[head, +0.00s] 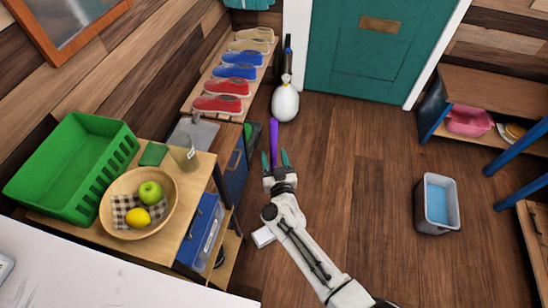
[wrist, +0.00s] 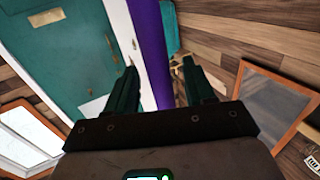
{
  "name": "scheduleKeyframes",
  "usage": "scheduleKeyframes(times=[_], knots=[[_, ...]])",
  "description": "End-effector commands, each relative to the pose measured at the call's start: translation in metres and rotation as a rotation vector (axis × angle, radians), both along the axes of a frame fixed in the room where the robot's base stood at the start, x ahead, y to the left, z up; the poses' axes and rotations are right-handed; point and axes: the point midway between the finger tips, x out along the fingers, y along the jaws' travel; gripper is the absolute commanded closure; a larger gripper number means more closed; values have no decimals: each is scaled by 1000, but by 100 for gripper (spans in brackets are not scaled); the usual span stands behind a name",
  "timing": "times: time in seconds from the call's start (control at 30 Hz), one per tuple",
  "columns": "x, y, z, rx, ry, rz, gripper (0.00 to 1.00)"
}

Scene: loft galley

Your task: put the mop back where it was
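A purple pole (head: 273,131), which I take for the mop's handle, rises upright just beyond my gripper (head: 275,160). In the wrist view the purple pole (wrist: 150,45) passes between the two teal fingers of my gripper (wrist: 160,85). The fingers stand apart, with a gap showing on each side of the pole. The lower part of the pole is hidden behind my gripper and arm. A small white block (head: 263,237) shows beside my arm low down; I cannot tell whether it is the mop's head.
A counter with a green crate (head: 75,165) and wooden bowl (head: 115,222) is at left. A grey bucket (head: 437,222) stands right on otherwise clear floor.

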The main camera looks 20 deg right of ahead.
Motion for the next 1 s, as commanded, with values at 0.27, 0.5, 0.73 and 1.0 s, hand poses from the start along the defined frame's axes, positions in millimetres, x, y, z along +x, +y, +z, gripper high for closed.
scheduleKeyframes(times=[0.27,0.5,0.73,1.0], knots=[[0,0,3,0,0,0,47],[-33,7,5,-1,3,3,47],[-80,16,5,0,3,2,47],[-113,22,4,-1,0,0,47]])
